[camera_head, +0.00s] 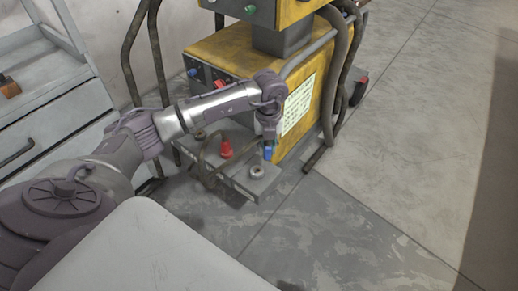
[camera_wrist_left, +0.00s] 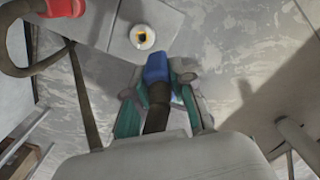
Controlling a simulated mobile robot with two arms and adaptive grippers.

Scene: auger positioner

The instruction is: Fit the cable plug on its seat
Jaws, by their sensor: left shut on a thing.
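The blue cable plug (camera_head: 268,153) is in my left gripper (camera_head: 268,138), above the right part of the grey shelf. In the left wrist view the blue plug (camera_wrist_left: 157,68) sits between the two green-padded fingers of the left gripper (camera_wrist_left: 158,84), which are shut on it, with a dark cable running back from it. A pale round seat (camera_head: 257,171) stands near the shelf's front right corner. The seat (camera_wrist_left: 142,36) also shows in the left wrist view, with an orange centre, just beyond and left of the plug and apart from it. My right gripper is out of view.
A red plug (camera_head: 226,149) with a dark cable sits on the grey shelf (camera_head: 234,184), left of the seat. Another round fitting (camera_head: 200,134) is at the shelf's back left. The yellow machine (camera_head: 228,58) rises behind. A grey drawer cabinet (camera_head: 55,120) stands left; open floor (camera_head: 400,180) lies right.

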